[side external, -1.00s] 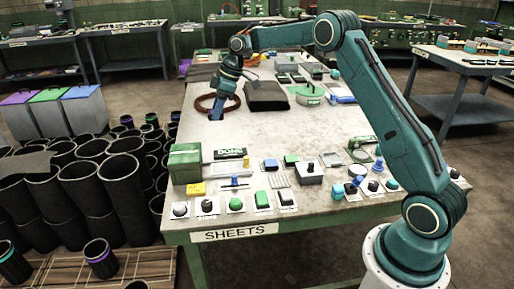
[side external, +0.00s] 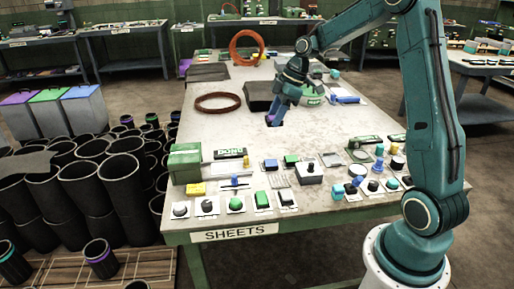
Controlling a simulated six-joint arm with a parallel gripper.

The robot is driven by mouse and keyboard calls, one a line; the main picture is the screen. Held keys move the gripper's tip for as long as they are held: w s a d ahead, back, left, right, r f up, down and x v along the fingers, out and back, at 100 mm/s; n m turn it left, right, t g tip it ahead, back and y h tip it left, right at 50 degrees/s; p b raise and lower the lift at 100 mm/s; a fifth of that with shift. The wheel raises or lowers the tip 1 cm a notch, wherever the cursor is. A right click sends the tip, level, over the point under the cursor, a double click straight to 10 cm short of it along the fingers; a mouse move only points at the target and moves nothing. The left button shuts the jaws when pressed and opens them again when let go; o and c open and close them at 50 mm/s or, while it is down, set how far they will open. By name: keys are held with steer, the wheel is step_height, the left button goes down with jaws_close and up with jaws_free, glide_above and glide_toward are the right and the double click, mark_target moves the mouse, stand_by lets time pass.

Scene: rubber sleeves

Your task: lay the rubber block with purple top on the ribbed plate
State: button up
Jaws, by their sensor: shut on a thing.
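My gripper (side external: 277,117) is low over the middle of the long table, pointing down. It is shut on a small dark block with a hint of purple (side external: 271,122), mostly hidden by the fingers. I take it for the rubber block with purple top. I cannot tell whether the block touches the table. A small grey plate with stripes like ribs (side external: 280,181) lies among the front items. Another grey plate (side external: 331,160) lies to its right. Which one is the ribbed plate is too small to be sure.
The long table (side external: 215,130) has clear room left of my gripper. A green box (side external: 185,163) and several small blocks on plates crowd the front edge.

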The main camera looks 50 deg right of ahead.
steer(key=shift+s+d+f, duration=0.1)
steer(key=shift+s+f, duration=0.05)
steer(key=shift+s, duration=1.35)
glide_above(276, 180)
steer(key=s+d, duration=0.1)
steer(key=f, duration=1.6)
steer(key=shift+s+f, duration=0.1)
steer(key=shift+s, duration=0.1)
steer(key=shift+f, duration=1.9)
steer(key=shift+f, duration=0.15)
steer(key=o, duration=1)
steer(key=shift+r, duration=0.2)
